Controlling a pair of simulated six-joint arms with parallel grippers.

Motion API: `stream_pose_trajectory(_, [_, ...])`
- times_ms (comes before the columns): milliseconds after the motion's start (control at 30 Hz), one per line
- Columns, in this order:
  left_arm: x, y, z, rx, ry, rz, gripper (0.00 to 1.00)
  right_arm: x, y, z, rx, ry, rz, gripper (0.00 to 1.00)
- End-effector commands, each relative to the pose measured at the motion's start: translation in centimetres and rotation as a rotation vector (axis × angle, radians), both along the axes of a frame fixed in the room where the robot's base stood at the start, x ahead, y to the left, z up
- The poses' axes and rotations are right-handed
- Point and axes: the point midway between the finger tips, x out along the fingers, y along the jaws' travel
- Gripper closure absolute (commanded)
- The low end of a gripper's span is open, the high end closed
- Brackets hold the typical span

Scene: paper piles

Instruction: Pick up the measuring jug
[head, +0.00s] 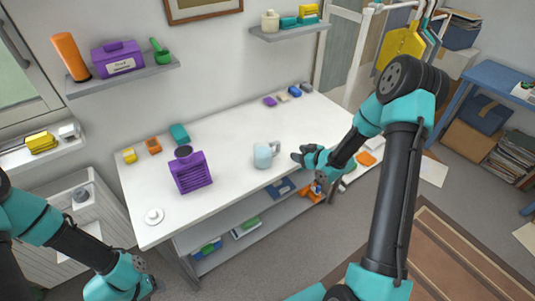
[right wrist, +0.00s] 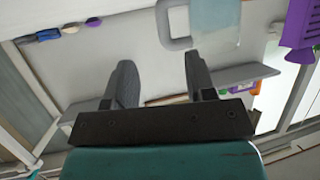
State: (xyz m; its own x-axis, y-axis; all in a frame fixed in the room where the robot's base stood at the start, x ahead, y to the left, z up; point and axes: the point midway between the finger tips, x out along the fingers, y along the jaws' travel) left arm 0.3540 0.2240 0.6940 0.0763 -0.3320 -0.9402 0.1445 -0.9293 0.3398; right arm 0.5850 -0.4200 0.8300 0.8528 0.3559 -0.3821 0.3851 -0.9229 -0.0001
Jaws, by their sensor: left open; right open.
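The measuring jug (head: 263,157) is pale blue and stands upright on the white table (head: 225,215), with its handle toward the right. My right gripper (head: 299,157) is open just to the right of the jug, near the table's front edge. In the right wrist view, the jug (right wrist: 214,22) is at the top, partly cut off, with its handle ahead of my open fingers (right wrist: 160,62). Nothing is between the fingers. My left gripper (head: 152,287) is low at the bottom left, away from the table.
A purple slatted container (head: 191,174) stands left of the jug. A white round lid-like object (head: 154,216) lies at the front left. Several small colored blocks line the back edge. Shelves with items are on the wall. The table around the jug is clear.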

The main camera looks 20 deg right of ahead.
Motion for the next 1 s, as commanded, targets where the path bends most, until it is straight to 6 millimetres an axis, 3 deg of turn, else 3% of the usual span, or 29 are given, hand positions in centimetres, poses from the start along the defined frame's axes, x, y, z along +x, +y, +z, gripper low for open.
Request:
stream_pose_trajectory(367, [0.0, 0.0, 0.0, 0.000, 0.000, 0.000, 0.45, 5.1, 2.2, -2.3, -0.001, 0.000, 0.001, 0.50])
stream_pose_trajectory(833, [0.0, 0.0, 0.0, 0.000, 0.000, 0.000, 0.45, 5.8, 2.5, -2.6, 0.000, 0.000, 0.000, 0.50])
stream_pose_trajectory(1000, [0.0, 0.0, 0.0, 0.000, 0.000, 0.000, 0.45, 7.1, 3.3, -3.2, 0.000, 0.000, 0.002, 0.50])
